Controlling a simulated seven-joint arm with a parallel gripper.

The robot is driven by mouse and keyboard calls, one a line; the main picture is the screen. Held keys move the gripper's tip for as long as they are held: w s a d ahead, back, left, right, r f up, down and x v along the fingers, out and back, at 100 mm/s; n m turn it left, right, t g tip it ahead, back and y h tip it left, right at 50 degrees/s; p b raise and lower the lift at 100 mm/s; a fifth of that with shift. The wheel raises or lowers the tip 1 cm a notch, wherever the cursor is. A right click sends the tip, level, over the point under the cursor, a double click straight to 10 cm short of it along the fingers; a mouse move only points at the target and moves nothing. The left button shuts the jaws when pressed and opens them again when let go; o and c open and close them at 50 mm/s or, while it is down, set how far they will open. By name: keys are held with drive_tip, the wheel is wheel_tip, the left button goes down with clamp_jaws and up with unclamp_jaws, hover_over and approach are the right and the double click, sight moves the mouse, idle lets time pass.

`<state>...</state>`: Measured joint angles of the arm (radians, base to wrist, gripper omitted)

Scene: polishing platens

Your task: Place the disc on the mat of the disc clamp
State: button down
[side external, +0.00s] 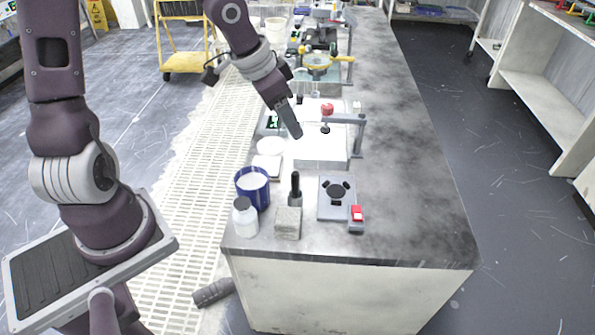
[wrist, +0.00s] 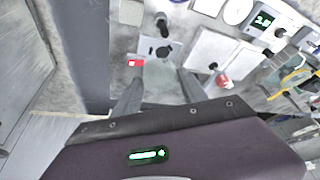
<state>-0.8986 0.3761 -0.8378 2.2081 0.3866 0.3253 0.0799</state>
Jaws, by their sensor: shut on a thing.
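My gripper (side external: 296,132) points down in the side view, above the bench near a white box. In the wrist view my gripper (wrist: 158,76) has its fingers apart with a pale, see-through grey-green disc (wrist: 161,84) between them. The disc cannot be made out in the side view. The disc clamp (side external: 328,211) is a grey plate near the bench's front end, with dark pads around a dark round mat (side external: 337,190) and a red switch block beside it. My gripper is behind and above the clamp.
A white box (side external: 320,152) with a grey arm and red knob (side external: 327,109) stands near my gripper. A blue tub (side external: 252,188), white bottle (side external: 244,217), black-handled tool (side external: 295,188) and grey block (side external: 287,223) stand left of the clamp. The bench right of it is clear.

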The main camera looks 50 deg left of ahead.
drive_tip(key=r+n+y, duration=0.1)
drive_tip(key=r+n, duration=0.1)
drive_tip(key=shift+w+r+n, duration=0.1)
drive_tip(key=shift+w+n, duration=0.1)
drive_tip(key=shift+n, duration=0.2)
drive_tip(key=shift+f, duration=0.3)
wheel_tip(320, 180, down, 7)
drive_tip(key=s, duration=0.2)
drive_tip(key=m+g+h, duration=0.4)
drive_tip(key=m, duration=1.4)
hover_over(290, 218)
drive_tip(key=a, duration=0.2)
wheel_tip(290, 218, down, 5)
drive_tip(key=f, duration=1)
drive_tip(key=shift+d, duration=0.2)
drive_tip(key=shift+f, duration=0.1)
drive_tip(key=c, duration=0.6)
unclamp_jaws()
drive_tip(key=shift+c, duration=0.2)
